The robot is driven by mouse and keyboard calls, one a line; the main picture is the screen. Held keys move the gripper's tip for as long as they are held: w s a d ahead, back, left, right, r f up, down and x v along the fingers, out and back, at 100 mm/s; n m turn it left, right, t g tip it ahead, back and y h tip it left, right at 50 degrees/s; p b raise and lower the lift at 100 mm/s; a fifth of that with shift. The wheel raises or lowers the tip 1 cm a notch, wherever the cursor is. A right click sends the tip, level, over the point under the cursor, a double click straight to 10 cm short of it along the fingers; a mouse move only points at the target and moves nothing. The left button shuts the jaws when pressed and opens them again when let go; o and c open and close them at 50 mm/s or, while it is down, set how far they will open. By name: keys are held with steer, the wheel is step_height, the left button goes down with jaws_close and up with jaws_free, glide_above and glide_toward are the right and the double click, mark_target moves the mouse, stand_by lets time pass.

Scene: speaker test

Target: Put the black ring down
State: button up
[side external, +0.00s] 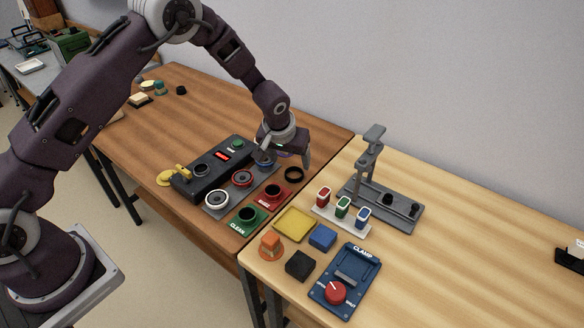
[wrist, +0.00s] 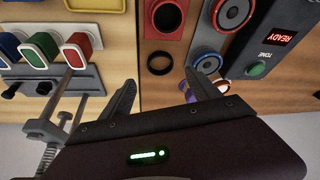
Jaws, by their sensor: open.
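A black ring (side external: 293,173) lies flat on the brown table, right of the grey speaker plate and behind the red mat. The same ring shows in the wrist view (wrist: 160,63) on bare wood, just beyond the gap between my fingertips. My gripper (side external: 287,159) is low over the table beside the ring, with its fingers apart. In the wrist view my gripper (wrist: 160,78) has nothing between its fingers. Another black ring sits on the red mat (side external: 283,202), and one sits on the green CLEAN mat (side external: 236,222). Whether the fingers touch the ring is unclear.
Speakers stand on a grey plate (side external: 215,212) before a dark console (side external: 206,172) reading READY in the wrist view. A clamp stand (side external: 366,165), coloured blocks (side external: 322,236), a yellow tray (side external: 294,223) and a blue CLAMP panel (side external: 345,280) occupy the lighter table.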

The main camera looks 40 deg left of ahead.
steer(key=s+a+r+m, duration=0.1)
steer(key=s+r, duration=0.7)
steer(key=r, duration=0.4)
steer(key=s+r, duration=0.7)
steer(key=r, duration=0.5)
steer(key=s+r+m+t+h, duration=0.1)
steer(key=s+r+m, duration=0.1)
steer(key=s, duration=2)
steer(key=shift+s+r+m, duration=0.3)
steer(key=shift+r, duration=0.35)
